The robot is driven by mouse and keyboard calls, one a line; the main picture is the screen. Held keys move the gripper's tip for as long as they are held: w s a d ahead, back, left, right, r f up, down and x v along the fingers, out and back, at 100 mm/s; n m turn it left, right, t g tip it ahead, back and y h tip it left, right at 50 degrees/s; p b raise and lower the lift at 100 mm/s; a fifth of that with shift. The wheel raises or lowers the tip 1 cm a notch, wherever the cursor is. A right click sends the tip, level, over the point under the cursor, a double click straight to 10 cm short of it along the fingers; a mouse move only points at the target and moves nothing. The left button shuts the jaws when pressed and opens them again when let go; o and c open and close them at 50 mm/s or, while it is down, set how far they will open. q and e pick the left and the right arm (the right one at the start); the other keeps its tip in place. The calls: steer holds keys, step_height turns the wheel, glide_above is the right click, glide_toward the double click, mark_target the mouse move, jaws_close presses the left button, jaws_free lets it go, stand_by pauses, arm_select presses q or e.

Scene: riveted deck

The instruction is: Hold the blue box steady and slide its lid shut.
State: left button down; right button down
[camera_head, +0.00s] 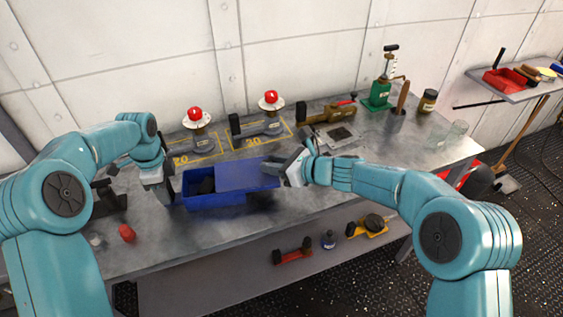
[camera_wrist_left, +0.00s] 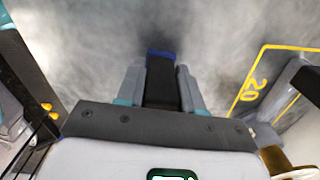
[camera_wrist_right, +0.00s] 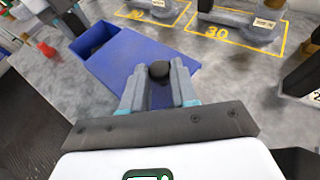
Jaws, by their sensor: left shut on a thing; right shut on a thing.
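The blue box (camera_head: 212,203) stands on the grey bench; its left part is open and shows a dark inside. Its flat blue lid (camera_head: 247,176) covers the right part; it also shows in the right wrist view (camera_wrist_right: 130,58). My left gripper (camera_head: 163,194) is at the box's left end, shut on a dark part with a blue edge (camera_wrist_left: 162,53), seemingly the box's end grip. My right gripper (camera_head: 288,166) is at the lid's right end, shut on its dark round knob (camera_wrist_right: 159,69). The fingers partly hide both grips.
Behind the box, red-topped devices (camera_head: 196,120) stand in yellow-marked areas (camera_head: 260,137). A green pump (camera_head: 378,95) and a jar (camera_head: 428,101) are at the back right. A red item (camera_head: 127,233) lies front left. Bare bench lies in front of the box.

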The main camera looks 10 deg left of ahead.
mark_target(240, 179)
arm_select(q)
steer(key=shift+d, duration=0.1)
arm_select(e)
steer(key=s+a, duration=0.1)
steer(key=a, duration=0.2)
steer(key=s+a, duration=0.1)
steer(key=a, duration=0.1)
steer(key=s+a, duration=0.1)
steer(key=a, duration=0.2)
steer(key=shift+s+a, duration=0.35)
steer(key=c, duration=0.9)
jaws_free()
steer(key=shift+d, duration=0.2)
steer(key=v, duration=1.1)
steer(key=shift+s+d+r, duration=0.15)
steer(key=shift+d+r, duration=0.1)
steer(key=shift+r, duration=0.05)
arm_select(q)
steer(key=c, duration=0.6)
jaws_free()
steer(key=shift+c, duration=0.2)
